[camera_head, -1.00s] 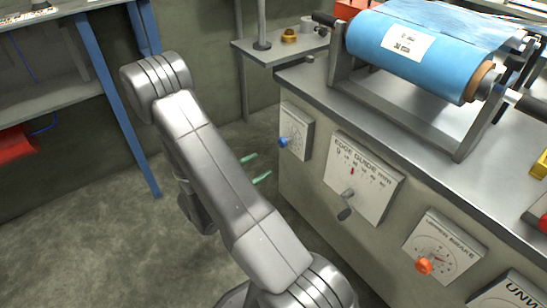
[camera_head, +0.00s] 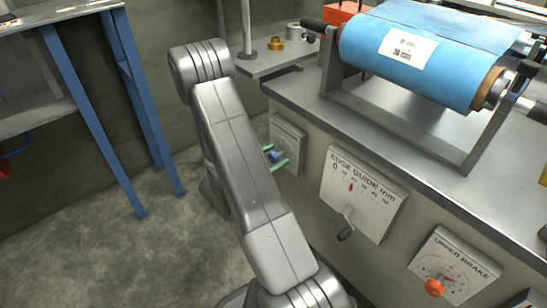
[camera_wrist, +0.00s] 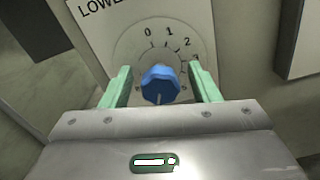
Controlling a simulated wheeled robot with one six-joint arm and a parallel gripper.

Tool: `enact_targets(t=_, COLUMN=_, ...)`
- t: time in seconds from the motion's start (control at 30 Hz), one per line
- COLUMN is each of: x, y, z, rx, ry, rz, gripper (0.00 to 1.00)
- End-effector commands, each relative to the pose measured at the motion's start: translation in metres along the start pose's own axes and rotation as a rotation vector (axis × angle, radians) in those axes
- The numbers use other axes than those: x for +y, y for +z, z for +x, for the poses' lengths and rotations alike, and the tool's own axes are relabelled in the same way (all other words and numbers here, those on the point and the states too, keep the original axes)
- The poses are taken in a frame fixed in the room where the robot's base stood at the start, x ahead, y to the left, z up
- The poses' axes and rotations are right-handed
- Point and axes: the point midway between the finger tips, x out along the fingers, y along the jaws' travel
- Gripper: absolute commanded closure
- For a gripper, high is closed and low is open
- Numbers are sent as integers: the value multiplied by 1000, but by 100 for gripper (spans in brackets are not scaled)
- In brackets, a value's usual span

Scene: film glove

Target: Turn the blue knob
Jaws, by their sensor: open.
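The blue knob (camera_wrist: 160,85) sits on a pale dial plate (camera_wrist: 120,45) marked 0, 1, 2, 3, with lettering beginning "LOWE". My gripper (camera_wrist: 161,84) is open, with one green finger on each side of the knob; a gap shows between each finger and the knob. In the head view the blue knob (camera_head: 276,154) shows small between the green fingertips of my gripper (camera_head: 274,156), on the left end of the cabinet front. My arm hides part of the area left of it.
An edge guide plate (camera_head: 360,195) with a crank and an upper brake plate (camera_head: 452,265) with an orange knob (camera_head: 434,287) lie to the right. A blue film roll (camera_head: 415,55) rests above on the cabinet top. Blue legs (camera_head: 95,110) stand left; floor between is clear.

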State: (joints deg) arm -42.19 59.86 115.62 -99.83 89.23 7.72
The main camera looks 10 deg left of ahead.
Motion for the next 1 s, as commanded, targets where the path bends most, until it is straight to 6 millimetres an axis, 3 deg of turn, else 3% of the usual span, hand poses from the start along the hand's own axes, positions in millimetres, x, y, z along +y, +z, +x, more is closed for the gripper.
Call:
enact_targets(t=0.03, x=0, y=0, z=0, rx=0, ry=0, rz=0, gripper=45)
enact_targets(t=0.27, x=0, y=0, z=0, rx=0, ry=0, rz=0, gripper=89)
enact_targets(t=0.63, x=0, y=2, z=0, rx=0, ry=0, rz=-55, gripper=89)
enact_targets(t=1.0, x=2, y=4, z=0, rx=1, ry=0, rz=-329, gripper=89)
